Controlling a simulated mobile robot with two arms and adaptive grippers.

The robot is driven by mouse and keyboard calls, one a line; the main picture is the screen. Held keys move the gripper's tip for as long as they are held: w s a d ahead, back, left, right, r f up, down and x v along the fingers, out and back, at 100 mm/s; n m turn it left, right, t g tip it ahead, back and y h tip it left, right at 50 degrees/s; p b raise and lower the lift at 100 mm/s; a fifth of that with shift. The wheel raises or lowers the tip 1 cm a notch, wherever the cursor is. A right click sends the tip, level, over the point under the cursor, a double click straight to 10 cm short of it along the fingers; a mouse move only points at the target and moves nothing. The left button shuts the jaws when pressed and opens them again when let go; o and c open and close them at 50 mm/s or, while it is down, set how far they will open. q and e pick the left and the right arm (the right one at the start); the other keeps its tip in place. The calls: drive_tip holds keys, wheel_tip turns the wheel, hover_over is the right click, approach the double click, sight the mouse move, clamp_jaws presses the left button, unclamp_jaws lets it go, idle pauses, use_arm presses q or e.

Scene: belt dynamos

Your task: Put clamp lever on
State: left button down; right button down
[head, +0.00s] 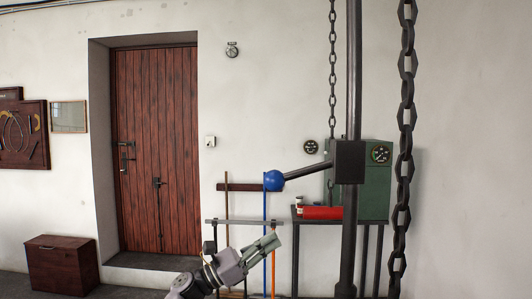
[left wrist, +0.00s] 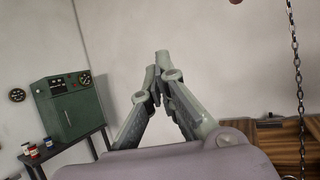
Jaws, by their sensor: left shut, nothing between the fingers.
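The clamp lever (head: 307,171) is a dark rod with a blue ball knob (head: 274,180) at its left end. It runs from a black block (head: 349,162) on a dark vertical pole and slopes down to the left. My left gripper (head: 276,241) is below the blue knob in the head view, apart from it in the picture. Its fingers point up and to the right. In the left wrist view its fingertips (left wrist: 158,68) meet, with nothing between them. The lever and knob are not recognisable in that view. My right gripper is not in view.
Heavy chain (head: 406,120) hangs right of the pole; a thinner chain (head: 332,70) hangs behind. A green cabinet (head: 375,185) with gauges stands behind the pole.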

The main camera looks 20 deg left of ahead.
sight(303, 172)
use_arm(q)
drive_tip(key=s+d+r+m+g+h, duration=0.1)
drive_tip(key=s+r+m+g, duration=0.35)
drive_tip(key=r+m, duration=0.4)
drive_tip(key=s+d+r+m+g+h, duration=0.1)
drive_tip(key=s+r+m+g, duration=0.3)
drive_tip(key=r+m, duration=0.45)
drive_tip(key=s+a+r+m+t+y, duration=0.25)
drive_tip(key=s+r+m+y, duration=0.35)
drive_tip(key=s+r+m, duration=0.75)
drive_tip(key=w+d+f+n+p, duration=0.1)
drive_tip(key=w+d+f+p, duration=0.25)
drive_tip(key=d, duration=0.45)
drive_tip(key=s+f, duration=0.1)
drive_tip(key=s+f+p, duration=0.1)
drive_tip(key=shift+s+f+g, duration=0.2)
drive_tip(key=shift+f+g, duration=0.1)
drive_tip(key=shift+f, duration=0.05)
drive_tip(key=shift+w+d, duration=0.1)
